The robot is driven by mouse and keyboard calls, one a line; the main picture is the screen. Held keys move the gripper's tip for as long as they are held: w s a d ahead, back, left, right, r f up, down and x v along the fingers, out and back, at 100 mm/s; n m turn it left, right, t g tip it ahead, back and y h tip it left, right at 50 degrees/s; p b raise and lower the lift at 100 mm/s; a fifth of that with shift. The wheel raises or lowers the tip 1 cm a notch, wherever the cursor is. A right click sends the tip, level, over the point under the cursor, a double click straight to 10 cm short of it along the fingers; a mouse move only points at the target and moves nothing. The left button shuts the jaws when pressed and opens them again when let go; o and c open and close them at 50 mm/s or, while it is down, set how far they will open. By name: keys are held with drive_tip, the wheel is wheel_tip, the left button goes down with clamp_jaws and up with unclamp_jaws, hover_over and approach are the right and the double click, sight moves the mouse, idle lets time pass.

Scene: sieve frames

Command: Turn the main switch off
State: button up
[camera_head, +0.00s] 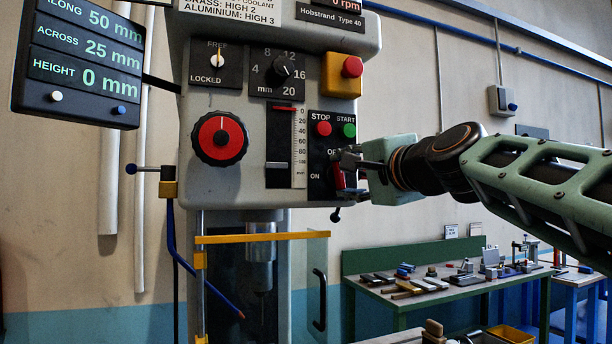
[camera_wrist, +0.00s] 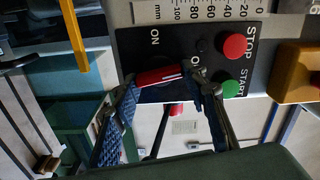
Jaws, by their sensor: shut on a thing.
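The main switch has a red handle with a white line (camera_wrist: 158,75). It sits on the black panel (camera_wrist: 140,42) beside the ON and partly hidden OFF labels. In the head view the red handle (camera_head: 338,178) shows below the STOP and START buttons, partly covered by my gripper (camera_head: 349,168). My gripper reaches in from the right. In the wrist view my gripper (camera_wrist: 165,82) has one finger at each end of the red handle and is shut on it. Which label the handle points to I cannot tell.
The red STOP button (camera_head: 323,129) and green START button (camera_head: 349,130) are close above my gripper. A yellow box with a red button (camera_head: 342,75) is higher up. A big red dial (camera_head: 220,138) is at the left. A green bench (camera_head: 400,300) with tools stands behind.

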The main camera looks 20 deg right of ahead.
drive_tip(key=shift+m, duration=1.1)
drive_tip(key=o, duration=1.2)
drive_tip(key=shift+c, duration=0.2)
drive_tip(key=s, duration=1.2)
drive_tip(key=shift+d, duration=0.2)
drive_tip(key=shift+f, duration=0.1)
